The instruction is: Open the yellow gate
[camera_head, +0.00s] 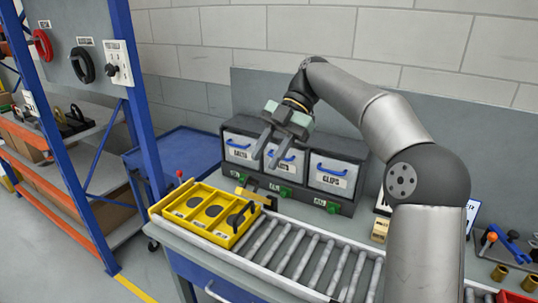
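A yellow bar that looks like the gate (252,194) lies at the left part of the roller conveyor, by the right end of the yellow carrier (190,229). Whether it is open or closed is hard to tell. The carrier has round dark recesses, and a black part (241,213) sits at its right end. My gripper (265,161) hangs above and behind the bar, in front of the bins. Its two fingers are apart, nothing shows between them, and it touches nothing that I can see.
Grey bins with blue handles (328,174) stand behind the conveyor (305,255). A red-knobbed lever (180,174) stands at the carrier's left. A blue-framed shelf (128,100) is at the left. The rollers right of the carrier are bare.

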